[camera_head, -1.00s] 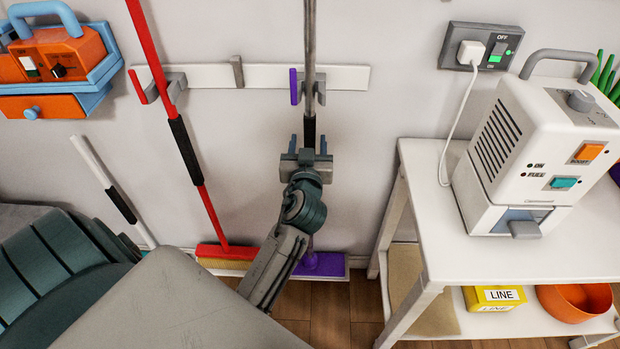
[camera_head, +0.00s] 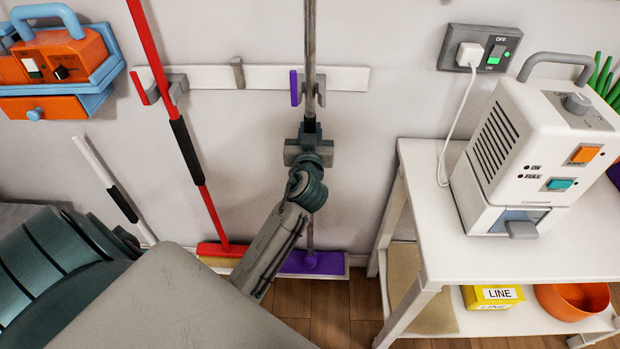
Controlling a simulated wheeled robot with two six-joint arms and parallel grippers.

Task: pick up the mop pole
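The mop pole (camera_head: 309,50) is a long grey pole with a dark grip section. It stands upright against the wall, passing in front of a grey hook with a purple tab (camera_head: 294,88) on the white rail. The purple mop head (camera_head: 312,263) is at the floor below it. My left gripper (camera_head: 309,129) reaches up from below and is shut on the pole's dark grip just under the hook. My wrist and forearm hide part of the lower pole. My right gripper is out of view.
A red broom (camera_head: 184,140) hangs on the rail (camera_head: 345,77) to the left. A white stick (camera_head: 96,165) leans farther left. A white cart (camera_head: 500,265) carrying a white machine (camera_head: 530,150) stands close on the right.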

